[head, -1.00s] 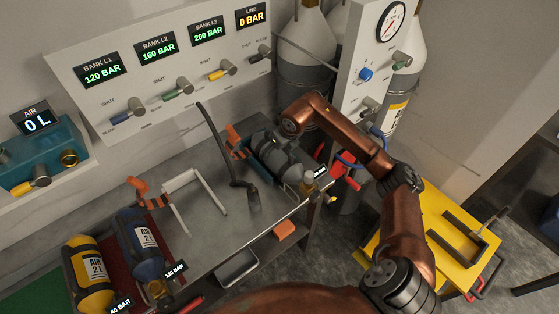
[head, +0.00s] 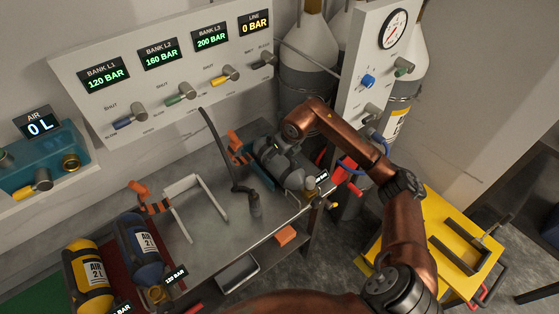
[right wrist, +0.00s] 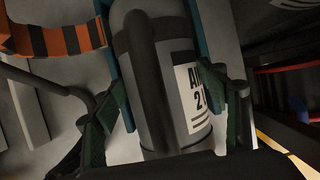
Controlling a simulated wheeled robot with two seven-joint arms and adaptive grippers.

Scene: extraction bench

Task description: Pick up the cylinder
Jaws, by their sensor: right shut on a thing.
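A grey cylinder (head: 269,152) with a white "AIR 2 L" label lies tilted in a blue-sided holder (head: 259,176) at the right end of the metal bench. My right gripper (head: 290,154) is over it, partly hidden by its own arm. In the right wrist view the grey cylinder (right wrist: 150,60) fills the middle, and the dark green fingers of my right gripper (right wrist: 172,112) are shut on its two sides. I cannot tell whether it is clear of the holder. My left gripper is not in view.
A black hose (head: 221,145) and a white frame (head: 176,190) are left of the grey one. A valve panel (head: 75,50) is behind; a yellow cart (head: 412,270) is at right.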

